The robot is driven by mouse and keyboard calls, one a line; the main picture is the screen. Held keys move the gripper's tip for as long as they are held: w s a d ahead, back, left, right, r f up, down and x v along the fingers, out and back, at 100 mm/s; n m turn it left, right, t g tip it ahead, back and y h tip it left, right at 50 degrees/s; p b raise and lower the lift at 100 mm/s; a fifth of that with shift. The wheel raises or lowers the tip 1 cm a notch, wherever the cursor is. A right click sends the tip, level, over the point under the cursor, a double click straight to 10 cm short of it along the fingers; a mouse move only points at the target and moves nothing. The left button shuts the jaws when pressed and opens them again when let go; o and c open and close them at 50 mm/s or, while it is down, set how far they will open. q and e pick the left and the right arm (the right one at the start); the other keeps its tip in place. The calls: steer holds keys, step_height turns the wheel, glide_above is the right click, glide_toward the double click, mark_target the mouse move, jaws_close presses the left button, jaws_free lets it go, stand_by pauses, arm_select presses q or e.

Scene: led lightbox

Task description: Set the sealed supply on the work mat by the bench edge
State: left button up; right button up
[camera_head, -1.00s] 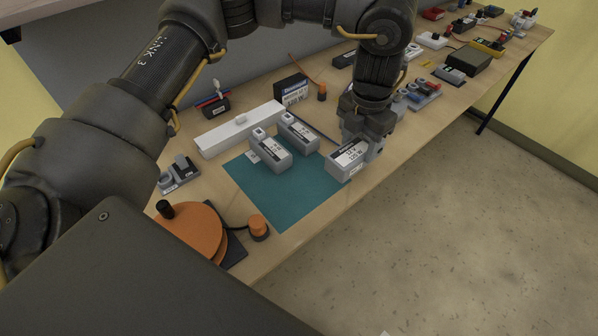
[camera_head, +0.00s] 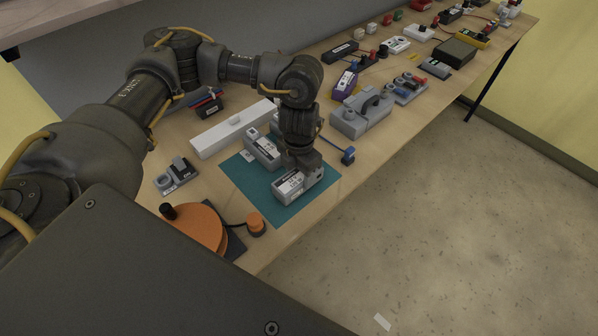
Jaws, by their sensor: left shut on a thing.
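My left gripper (camera_head: 306,172) is shut on a grey supply box with a white label (camera_head: 291,187). It holds the box over the front part of the teal work mat (camera_head: 252,196), near the bench's front edge. I cannot tell whether the box touches the mat. Another grey supply box (camera_head: 262,151) stands on the mat behind it. A further box beside that one is mostly hidden by my arm. My right gripper is out of view.
A long white bar (camera_head: 232,128) lies behind the mat. An orange disc (camera_head: 193,230) and an orange knob (camera_head: 256,225) are at the near left. A grey carrier (camera_head: 361,117), a blue-handled tool (camera_head: 347,155) and a purple device (camera_head: 344,84) stand to the right. The mat's left part is bare.

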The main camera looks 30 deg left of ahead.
mark_target(299, 175)
arm_select(q)
steer(key=shift+w+f, duration=0.1)
steer(key=shift+f, duration=0.6)
steer(key=shift+f, duration=0.1)
steer(key=o, duration=1.4)
steer(key=shift+r, duration=0.55)
step_height(299, 175, up, 11)
steer(key=shift+r+b, duration=0.1)
steer(key=shift+b, duration=1.1)
